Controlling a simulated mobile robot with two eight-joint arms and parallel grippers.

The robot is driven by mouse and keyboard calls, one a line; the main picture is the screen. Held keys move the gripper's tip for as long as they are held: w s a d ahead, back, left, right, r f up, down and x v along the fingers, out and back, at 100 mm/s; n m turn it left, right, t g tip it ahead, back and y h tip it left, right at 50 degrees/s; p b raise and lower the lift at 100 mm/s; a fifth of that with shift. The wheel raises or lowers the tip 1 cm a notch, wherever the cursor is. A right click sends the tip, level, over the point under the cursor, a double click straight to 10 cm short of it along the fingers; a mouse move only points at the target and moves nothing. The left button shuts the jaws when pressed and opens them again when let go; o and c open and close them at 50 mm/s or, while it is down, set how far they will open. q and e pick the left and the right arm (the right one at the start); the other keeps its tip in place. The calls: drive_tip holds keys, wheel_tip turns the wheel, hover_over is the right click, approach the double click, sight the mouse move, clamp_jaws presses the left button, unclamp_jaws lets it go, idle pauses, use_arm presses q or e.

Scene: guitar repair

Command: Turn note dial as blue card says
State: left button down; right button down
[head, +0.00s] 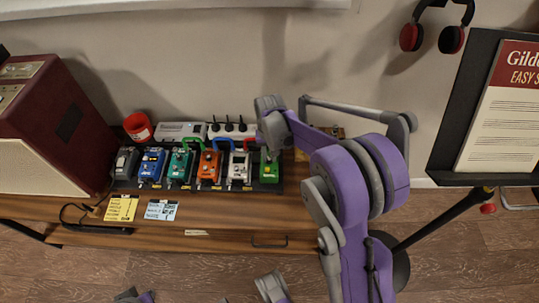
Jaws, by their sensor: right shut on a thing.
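The blue card (161,210) lies flat near the front of the wooden bench top, beside a yellow card (121,208); their writing is too small to read. My right gripper (268,151) points down at the top end of the green pedal (270,171), at the right end of the pedal row. It is shut on what appears to be the note dial there, which the fingers hide. Grey and purple parts of mine show at the bottom edge; my left gripper's jaws cannot be made out.
Several pedals stand in a row, with a white pedal (239,168) just left of the green one. A red-brown amplifier (50,125) and red cup (138,127) are at left. A music stand (447,160) is at right. The bench's front strip is mostly clear.

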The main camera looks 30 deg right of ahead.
sight(269, 159)
drive_tip(key=shift+n, duration=0.8)
drive_tip(key=c, duration=0.7)
unclamp_jaws()
wheel_tip(269, 159, up, 11)
drive_tip(key=p, duration=0.2)
drive_tip(key=shift+f+p, duration=0.1)
drive_tip(key=shift+p, duration=0.2)
